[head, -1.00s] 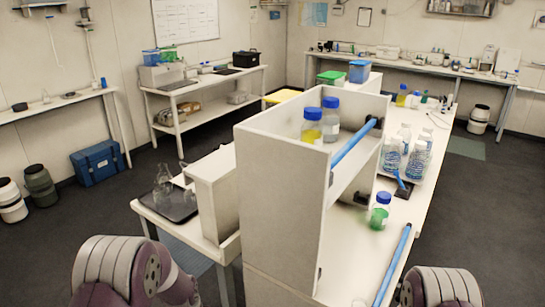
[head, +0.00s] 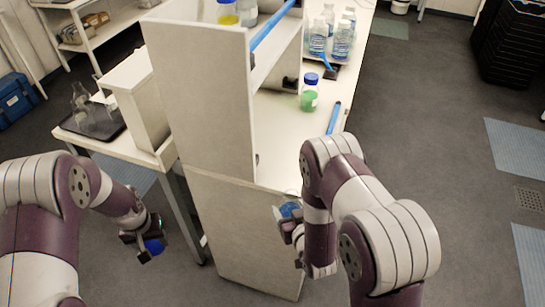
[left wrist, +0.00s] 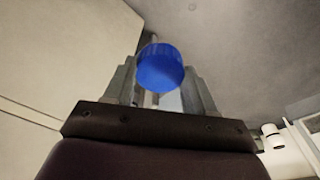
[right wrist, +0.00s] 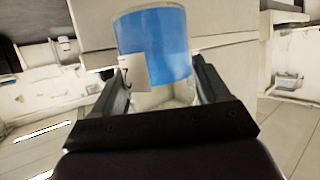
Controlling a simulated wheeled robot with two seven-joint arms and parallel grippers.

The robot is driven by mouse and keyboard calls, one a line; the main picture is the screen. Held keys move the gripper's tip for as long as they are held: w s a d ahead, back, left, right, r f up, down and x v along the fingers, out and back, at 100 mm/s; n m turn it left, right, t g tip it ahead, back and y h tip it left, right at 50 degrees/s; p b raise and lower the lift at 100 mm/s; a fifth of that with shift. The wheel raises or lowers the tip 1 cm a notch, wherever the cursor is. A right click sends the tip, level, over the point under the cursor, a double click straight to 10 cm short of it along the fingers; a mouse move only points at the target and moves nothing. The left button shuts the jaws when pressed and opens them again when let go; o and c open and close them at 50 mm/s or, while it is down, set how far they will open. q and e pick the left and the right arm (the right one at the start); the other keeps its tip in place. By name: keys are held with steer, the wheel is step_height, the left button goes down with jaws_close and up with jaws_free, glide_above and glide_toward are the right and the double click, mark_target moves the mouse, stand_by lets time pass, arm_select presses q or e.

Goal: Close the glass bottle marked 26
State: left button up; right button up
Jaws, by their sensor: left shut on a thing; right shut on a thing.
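My left gripper (head: 143,240) is shut on a blue screw cap (head: 154,246), in front of the bench's left side. The cap (left wrist: 160,68) sits between the fingertips in the left wrist view. My right gripper (head: 290,226) is shut on a glass bottle (head: 288,210) with blue liquid, in front of the bench end panel. In the right wrist view the bottle (right wrist: 165,45) is between the fingers, and its white label (right wrist: 133,72) shows a "2"; the rest of the number is hidden. The cap and bottle are well apart. The bottle's mouth is not clear to see.
A blue-capped bottle of green liquid (head: 310,94) stands on the bench beside a blue bar (head: 334,117). Several clear bottles (head: 342,38) stand farther back. A white shelf unit (head: 200,95) rises at the bench's near end. Glass flasks (head: 88,110) stand at left.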

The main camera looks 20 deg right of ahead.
steer(key=s+a+n+g+y, duration=0.1)
steer(key=a+n+g+y, duration=0.2)
steer(key=a+n+y, duration=0.4)
steer(key=a+y, duration=0.1)
steer(key=a, duration=0.6)
steer(key=shift+s+a+n+y, duration=0.25)
steer(key=shift+s+n+y, duration=0.05)
steer(key=shift+s+n, duration=0.1)
arm_select(q)
steer(key=shift+w+d+r, duration=0.15)
steer(key=shift+d+r, duration=0.05)
steer(key=shift+d, duration=0.1)
steer(key=s+d+r, duration=0.1)
steer(key=d+r, duration=0.7)
steer(key=d, duration=0.3)
steer(key=s+d+r+m, duration=0.1)
steer(key=d+r, duration=0.7)
steer(key=d, duration=0.3)
steer(key=shift+s+d+r, duration=0.15)
arm_select(e)
steer(key=shift+r, duration=0.1)
arm_select(q)
steer(key=shift+f, duration=2)
